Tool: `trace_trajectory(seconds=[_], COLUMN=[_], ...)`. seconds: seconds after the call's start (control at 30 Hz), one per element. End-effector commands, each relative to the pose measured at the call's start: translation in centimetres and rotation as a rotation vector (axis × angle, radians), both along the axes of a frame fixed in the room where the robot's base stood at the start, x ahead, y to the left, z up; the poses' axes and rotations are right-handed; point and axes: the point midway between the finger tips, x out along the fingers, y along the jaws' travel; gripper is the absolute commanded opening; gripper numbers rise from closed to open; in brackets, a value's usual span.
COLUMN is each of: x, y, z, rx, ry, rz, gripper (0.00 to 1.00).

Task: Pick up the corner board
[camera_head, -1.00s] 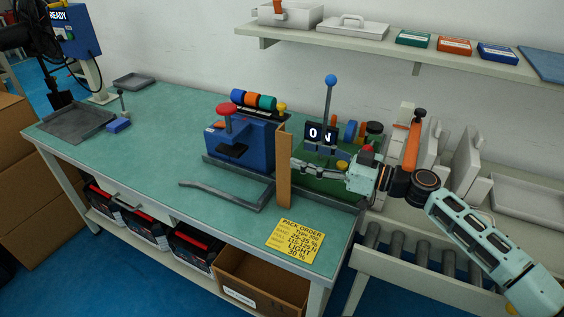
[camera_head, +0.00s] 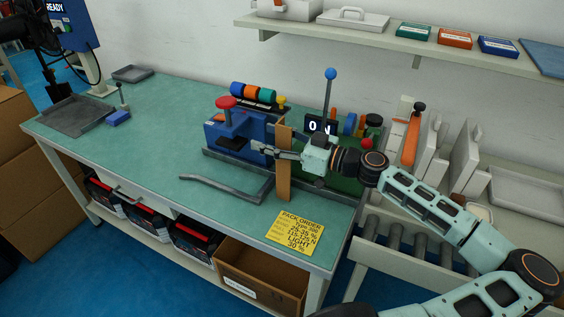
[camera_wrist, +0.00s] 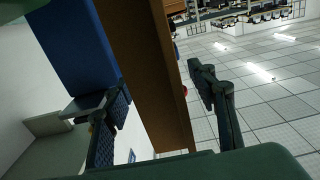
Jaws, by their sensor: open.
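The corner board, a tall narrow brown board (camera_head: 284,183), stands upright at the front of the bench fixtures, beside the blue press unit. My gripper (camera_head: 268,150) is level with its upper half and reaches across it from the right, its fingers pointing left. In the wrist view the board (camera_wrist: 155,70) runs between my two dark open fingers (camera_wrist: 156,92), with a visible gap to the right finger. The left finger is close to the board's left side; contact there cannot be told. Part of the board is hidden behind my gripper in the head view.
The blue press unit (camera_head: 222,134) with a red knob stands just left of the board. A grey bent bar (camera_head: 215,192) lies on the green bench (camera_head: 150,150). A yellow pack order card (camera_head: 296,230) lies at the front edge. A blue-knobbed lever (camera_head: 329,95) rises behind.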

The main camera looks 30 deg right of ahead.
Motion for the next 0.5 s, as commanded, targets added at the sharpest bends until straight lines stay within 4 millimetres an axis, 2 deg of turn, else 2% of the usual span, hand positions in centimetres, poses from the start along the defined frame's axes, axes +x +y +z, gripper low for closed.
trace_trajectory(seconds=[0.27,0.5], x=[0.24,0.22], y=[0.12,0.11], z=[-0.04,-0.03], rx=[0.0,-0.001], ry=[0.0,0.001], rz=[-0.001,-0.001], gripper=[0.51,0.25])
